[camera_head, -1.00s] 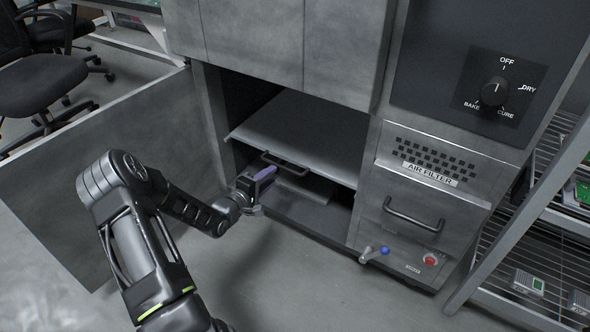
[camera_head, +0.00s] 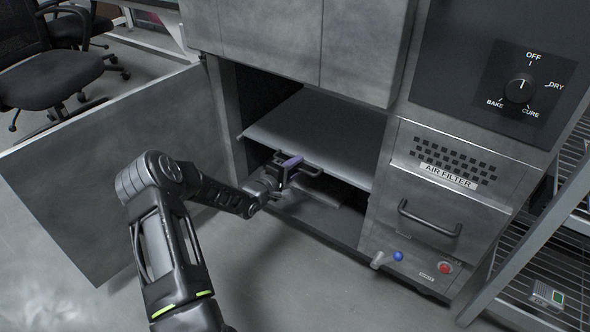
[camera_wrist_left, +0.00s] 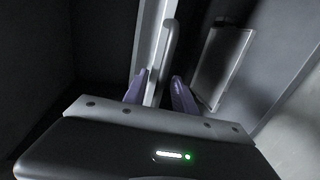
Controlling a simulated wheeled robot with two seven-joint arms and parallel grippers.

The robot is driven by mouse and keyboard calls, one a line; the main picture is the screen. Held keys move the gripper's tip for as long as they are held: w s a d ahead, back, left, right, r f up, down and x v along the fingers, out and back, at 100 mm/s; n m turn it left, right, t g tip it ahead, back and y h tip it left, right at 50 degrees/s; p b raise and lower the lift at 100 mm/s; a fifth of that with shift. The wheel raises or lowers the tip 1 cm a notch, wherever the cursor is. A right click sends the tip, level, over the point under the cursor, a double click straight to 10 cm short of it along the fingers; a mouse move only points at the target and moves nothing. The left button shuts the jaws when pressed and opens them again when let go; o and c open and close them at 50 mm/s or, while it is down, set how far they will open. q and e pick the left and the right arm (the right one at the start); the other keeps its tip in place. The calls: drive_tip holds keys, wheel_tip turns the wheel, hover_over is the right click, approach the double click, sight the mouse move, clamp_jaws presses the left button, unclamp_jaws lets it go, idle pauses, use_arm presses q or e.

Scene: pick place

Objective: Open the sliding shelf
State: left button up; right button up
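The sliding shelf (camera_head: 325,137) is a flat grey plate inside the open lower bay of the grey cabinet, with a dark bar handle (camera_head: 313,172) at its front edge. My left gripper (camera_head: 287,172) has purple fingers and is at the left part of this handle. In the left wrist view the fingers (camera_wrist_left: 160,92) stand apart, with the bar handle (camera_wrist_left: 168,50) showing between and beyond them. I see gaps beside the bar, so the fingers do not look closed on it. My right gripper is in neither view.
An open cabinet door (camera_head: 105,165) stands at the left, beside my left arm. A wire rack (camera_head: 540,255) stands far right. The floor in front is clear.

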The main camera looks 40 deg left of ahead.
use_arm(q)
clamp_jaws()
idle(1.4)
